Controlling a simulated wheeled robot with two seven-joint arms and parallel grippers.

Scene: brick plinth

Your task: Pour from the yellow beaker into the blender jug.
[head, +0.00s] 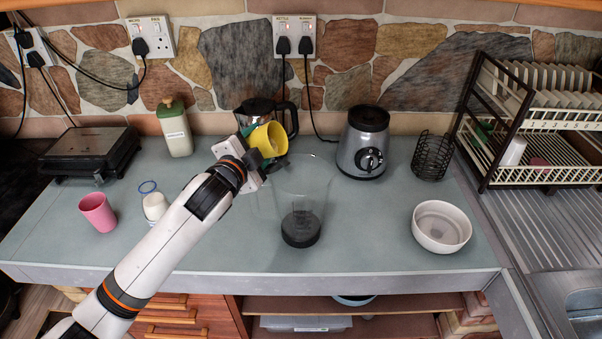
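The yellow beaker (267,138) is held up off the counter and tilted, with its mouth turned toward the right. My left gripper (257,151) is shut on it, with its fingers against the beaker's left side. The clear blender jug (302,190) stands upright on the counter on its dark base (301,229). The beaker is at the upper left of the jug's rim in the picture. I cannot see any stream or the contents of the beaker, and the jug looks empty. My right gripper is not in view.
A blender motor base (364,146) and a wire holder (431,158) stand right of the jug, with a white bowl (441,227) in front. A kettle (262,112) is behind the beaker. A pink cup (98,212) and white bottle (154,205) are at left. A dish rack (535,120) is at right.

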